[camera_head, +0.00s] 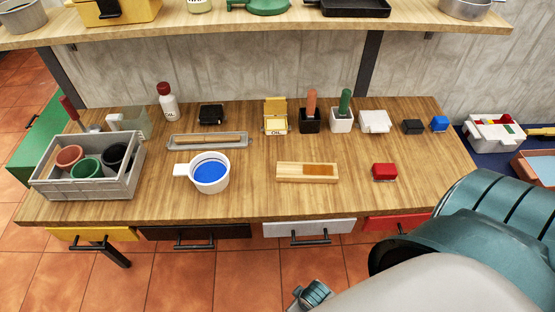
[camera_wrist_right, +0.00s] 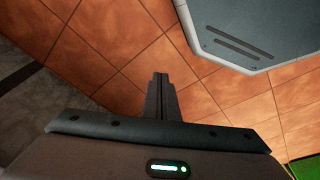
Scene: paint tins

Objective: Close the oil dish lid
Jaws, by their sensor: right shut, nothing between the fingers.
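The oil dish (camera_head: 275,128) is a small pale yellow box with an "OIL" label on its front. It stands near the middle back of the wooden table. Its yellow lid (camera_head: 274,104) stands up at the rear, so the dish is open. In the right wrist view my right gripper (camera_wrist_right: 160,77) is shut and empty, over the tiled floor, with no dish in sight. My right arm fills the lower right of the head view, away from the dish. My left gripper is not in view.
Brush holders with an orange (camera_head: 311,100) and a green handle (camera_head: 345,100) stand right of the dish. A wooden block (camera_head: 290,172), blue-filled cup (camera_head: 209,175), red box (camera_head: 384,172) and grey crate (camera_head: 120,183) occupy the front. A shelf (camera_head: 220,28) runs above the table's back.

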